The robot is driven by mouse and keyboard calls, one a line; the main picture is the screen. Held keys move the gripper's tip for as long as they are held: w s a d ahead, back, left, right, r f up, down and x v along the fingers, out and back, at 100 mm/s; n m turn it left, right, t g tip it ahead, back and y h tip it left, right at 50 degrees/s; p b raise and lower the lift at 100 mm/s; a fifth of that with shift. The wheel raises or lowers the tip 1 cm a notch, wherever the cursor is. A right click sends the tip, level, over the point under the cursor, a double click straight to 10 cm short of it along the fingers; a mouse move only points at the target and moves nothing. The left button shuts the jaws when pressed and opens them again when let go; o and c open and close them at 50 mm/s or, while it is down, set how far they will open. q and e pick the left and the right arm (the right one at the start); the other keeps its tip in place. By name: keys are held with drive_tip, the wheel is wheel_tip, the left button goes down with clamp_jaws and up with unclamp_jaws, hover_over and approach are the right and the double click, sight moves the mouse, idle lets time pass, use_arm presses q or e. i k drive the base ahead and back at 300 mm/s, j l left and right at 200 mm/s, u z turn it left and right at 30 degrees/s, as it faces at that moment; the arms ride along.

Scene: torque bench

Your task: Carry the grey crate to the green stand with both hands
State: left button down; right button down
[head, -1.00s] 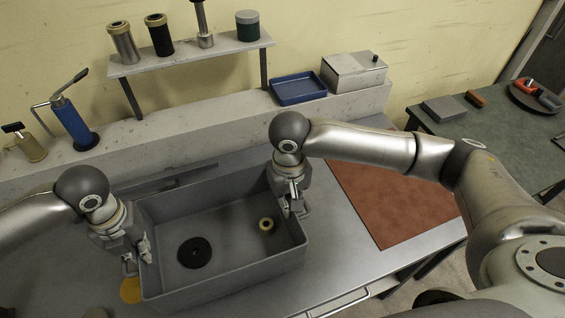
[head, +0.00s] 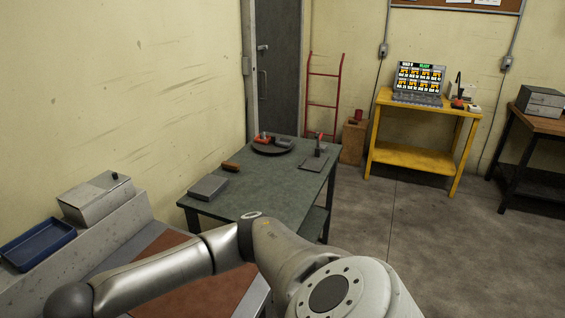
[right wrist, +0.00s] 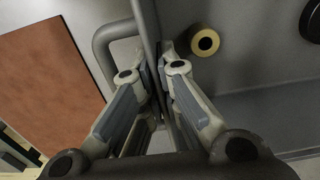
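The grey crate (right wrist: 255,108) shows only in the right wrist view, seen from close above. Its thin side wall runs between the fingers of my right gripper (right wrist: 159,55), which is closed against both sides of it. Inside the crate lie a yellowish ring with a dark centre (right wrist: 204,42) and part of a black disc (right wrist: 313,20). A curved grey handle (right wrist: 102,45) stands outside the wall. The green stand (head: 255,190) is a dark green-topped table in the middle of the head view. My left gripper and the rest of the crate are out of view.
The green stand holds a grey block (head: 208,188), a small brown block (head: 231,167), a round dark tray (head: 272,148) and a grey plate (head: 312,164). Its near middle is bare. A yellow table (head: 415,158) stands beyond. The floor (head: 440,240) at right is clear.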

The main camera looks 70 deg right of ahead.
sight(272, 190)
drive_tip(key=k+l, duration=0.15)
drive_tip(key=l, duration=0.25)
drive_tip(key=k+l, duration=0.1)
drive_tip(key=l, duration=0.35)
drive_tip(key=k+l, duration=0.15)
drive_tip(key=l, duration=2.8)
drive_tip(key=i+l, duration=0.2)
drive_tip(key=l, duration=0.2)
drive_tip(key=i+l, duration=0.25)
drive_tip(key=l, duration=0.2)
drive_tip(key=i+l, duration=0.2)
drive_tip(key=l, duration=0.2)
